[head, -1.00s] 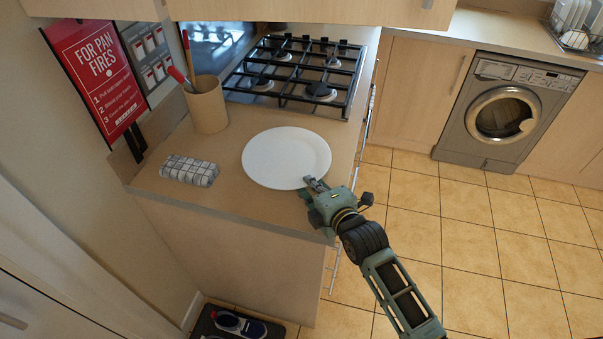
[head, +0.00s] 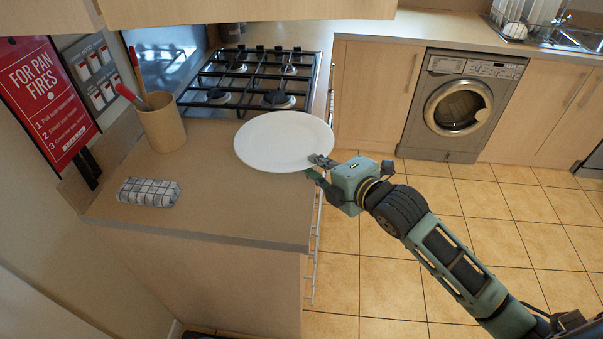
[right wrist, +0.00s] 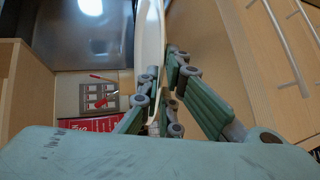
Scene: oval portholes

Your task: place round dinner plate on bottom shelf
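The round white dinner plate (head: 284,142) is at the right edge of the counter, its far rim overlapping the front of the hob and its right side reaching past the counter edge. It looks nearly level and raised off the counter. My right gripper (head: 318,166) is shut on its near right rim. In the right wrist view the plate (right wrist: 150,45) shows edge-on, between the green fingers of the right gripper (right wrist: 160,85). My left gripper is not in view. I cannot make out a bottom shelf in these views.
The counter (head: 225,205) holds a checked cloth roll (head: 148,192), a utensil pot (head: 162,125) and a black gas hob (head: 250,80). A washing machine (head: 462,105) stands at the back right. The tiled floor (head: 450,210) is clear there. Cupboards hang above.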

